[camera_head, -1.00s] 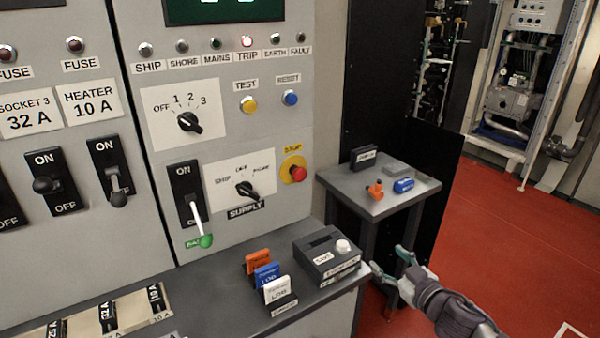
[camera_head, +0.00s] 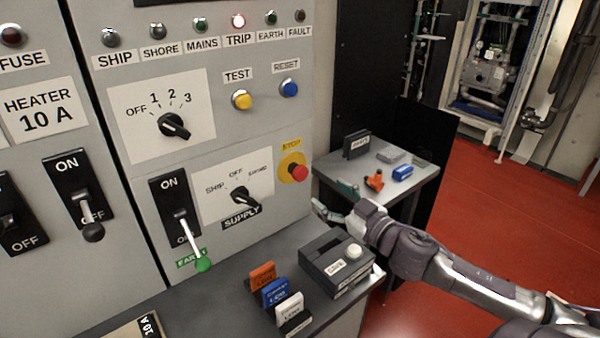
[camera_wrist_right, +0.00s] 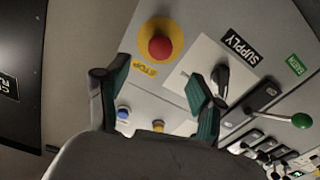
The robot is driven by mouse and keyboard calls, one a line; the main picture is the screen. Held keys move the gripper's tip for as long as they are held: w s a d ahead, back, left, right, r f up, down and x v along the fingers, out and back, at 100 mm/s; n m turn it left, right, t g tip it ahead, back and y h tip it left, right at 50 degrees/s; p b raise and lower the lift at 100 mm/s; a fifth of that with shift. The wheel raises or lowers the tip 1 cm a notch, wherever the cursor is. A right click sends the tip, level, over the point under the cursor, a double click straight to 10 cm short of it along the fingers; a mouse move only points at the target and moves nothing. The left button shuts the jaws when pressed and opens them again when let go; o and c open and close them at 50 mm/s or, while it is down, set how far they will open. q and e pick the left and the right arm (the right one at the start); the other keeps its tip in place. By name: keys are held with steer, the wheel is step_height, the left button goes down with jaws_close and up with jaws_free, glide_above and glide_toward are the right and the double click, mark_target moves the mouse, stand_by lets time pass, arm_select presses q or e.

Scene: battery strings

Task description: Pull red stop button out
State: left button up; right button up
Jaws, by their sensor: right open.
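The red stop button (camera_head: 299,173) sits on a yellow round base on the panel's right side, under a STOP label (camera_head: 291,146). In the right wrist view the red button (camera_wrist_right: 160,48) shows above and between the open fingers. My right gripper (camera_head: 332,199) is in front of the panel, a little below and right of the button, open and empty. In the right wrist view the open right gripper (camera_wrist_right: 155,95) has green-padded fingers, apart from the button. My left gripper is not in view.
The SUPPLY rotary switch (camera_head: 240,196) is left of the button, close to one finger in the right wrist view. A card box (camera_head: 337,262) and several cards stand on the ledge below. A small side table (camera_head: 330,172) stands right of the panel.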

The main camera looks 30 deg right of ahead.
mark_target(303, 175)
steer(key=w, duration=0.3)
steer(key=w+p, duration=0.1)
steer(key=w, duration=0.2)
steer(key=w+p, duration=0.1)
steer(key=w, duration=0.3)
steer(key=shift+a, duration=0.35)
steer(key=shift+w, duration=0.3)
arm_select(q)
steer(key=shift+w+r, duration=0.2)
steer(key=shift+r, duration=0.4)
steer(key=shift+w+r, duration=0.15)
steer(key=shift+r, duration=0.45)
arm_select(e)
steer(key=shift+w, duration=0.15)
steer(key=shift+c, duration=0.3)
jaws_close()
